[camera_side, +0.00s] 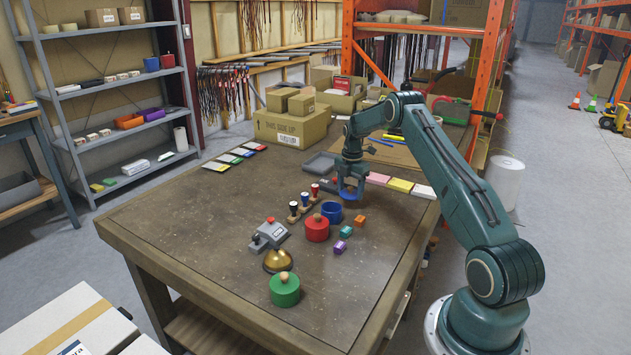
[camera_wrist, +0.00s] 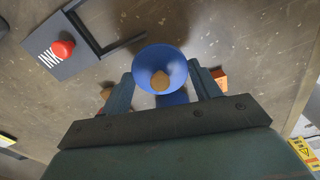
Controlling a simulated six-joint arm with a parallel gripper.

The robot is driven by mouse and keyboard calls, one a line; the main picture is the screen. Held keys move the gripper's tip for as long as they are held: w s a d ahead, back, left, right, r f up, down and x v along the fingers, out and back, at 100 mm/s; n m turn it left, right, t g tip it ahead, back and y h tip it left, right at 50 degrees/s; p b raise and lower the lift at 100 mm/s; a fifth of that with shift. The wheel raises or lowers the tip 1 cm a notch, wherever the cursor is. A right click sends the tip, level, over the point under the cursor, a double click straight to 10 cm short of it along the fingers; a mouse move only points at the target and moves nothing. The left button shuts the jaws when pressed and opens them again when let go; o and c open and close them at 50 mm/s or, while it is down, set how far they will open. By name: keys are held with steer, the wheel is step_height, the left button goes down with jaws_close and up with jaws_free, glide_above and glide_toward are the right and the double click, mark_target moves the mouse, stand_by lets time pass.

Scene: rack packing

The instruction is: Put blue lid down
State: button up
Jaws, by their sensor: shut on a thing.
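The blue lid (camera_wrist: 176,62), with a round wooden knob (camera_wrist: 160,81), is between the two fingers of my gripper (camera_wrist: 163,76) in the wrist view. In the side view my gripper (camera_side: 350,184) is shut on it, and the lid (camera_side: 349,195) hangs above the table. The open blue pot (camera_side: 331,211) stands just left of and nearer than the lid. Part of a blue shape, probably this pot, shows behind the lid in the wrist view (camera_wrist: 172,99). The exact gap between lid and table cannot be told.
A grey ink tray (camera_wrist: 85,62) with a red knob lies at upper left of the wrist view. Stamps on a wooden stand (camera_side: 304,203), a red lidded pot (camera_side: 317,229), an orange block (camera_side: 360,221) and coloured pads (camera_side: 400,185) are close by. The table's front left is clear.

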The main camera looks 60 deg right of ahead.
mark_target(350, 191)
steer(key=shift+f, duration=1.8)
steer(key=shift+f, duration=0.1)
steer(key=o, duration=0.9)
steer(key=shift+o, duration=0.2)
step_height(350, 191, up, 12)
steer(key=shift+r, duration=0.1)
